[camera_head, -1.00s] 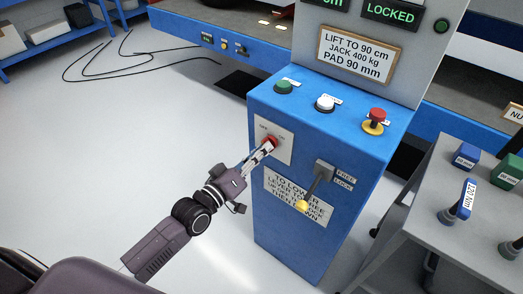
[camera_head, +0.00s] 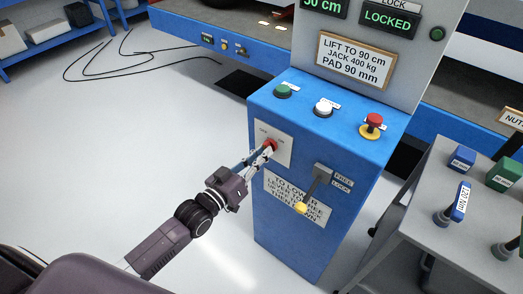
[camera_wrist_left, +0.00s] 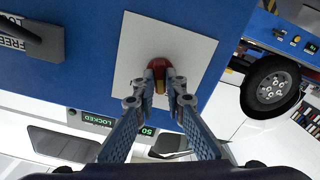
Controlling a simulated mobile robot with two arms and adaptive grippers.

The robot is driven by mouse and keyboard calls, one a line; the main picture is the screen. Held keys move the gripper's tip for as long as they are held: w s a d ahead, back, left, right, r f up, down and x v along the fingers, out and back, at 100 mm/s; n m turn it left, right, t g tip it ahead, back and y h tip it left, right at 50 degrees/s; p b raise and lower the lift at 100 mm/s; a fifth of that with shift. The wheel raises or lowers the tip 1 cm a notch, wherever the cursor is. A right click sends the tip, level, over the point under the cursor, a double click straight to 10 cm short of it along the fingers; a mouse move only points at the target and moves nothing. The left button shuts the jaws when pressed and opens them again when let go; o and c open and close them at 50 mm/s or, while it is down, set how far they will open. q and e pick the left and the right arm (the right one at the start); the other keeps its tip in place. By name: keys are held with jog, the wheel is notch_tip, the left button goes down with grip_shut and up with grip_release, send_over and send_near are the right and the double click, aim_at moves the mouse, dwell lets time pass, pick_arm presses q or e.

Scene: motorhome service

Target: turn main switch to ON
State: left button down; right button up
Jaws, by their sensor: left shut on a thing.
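The main switch is a red knob (camera_head: 271,144) on a white plate (camera_head: 283,152) on the front of the blue control cabinet. The plate carries small OFF and ON labels that are hard to read. My left gripper (camera_head: 266,149) is shut on the knob, reaching in from the lower left. In the left wrist view the two fingertips (camera_wrist_left: 160,94) close on both sides of the red knob (camera_wrist_left: 158,65), with a yellowish strip between them. The fingers hide part of the knob, and I cannot tell which label it points to. My right gripper is not in view.
A lever with a yellow ball (camera_head: 301,208) projects just right of my left gripper. Green, white and red buttons (camera_head: 323,106) sit on the cabinet top. A display reads LOCKED (camera_head: 388,19). A grey cart (camera_head: 440,220) stands to the right.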

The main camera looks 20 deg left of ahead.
pick_arm(q)
jog(key=shift+m+p, duration=1.4)
jog(key=shift+m, duration=4.9)
jog(key=c, duration=2)
grip_release()
jog(key=v, duration=1.2)
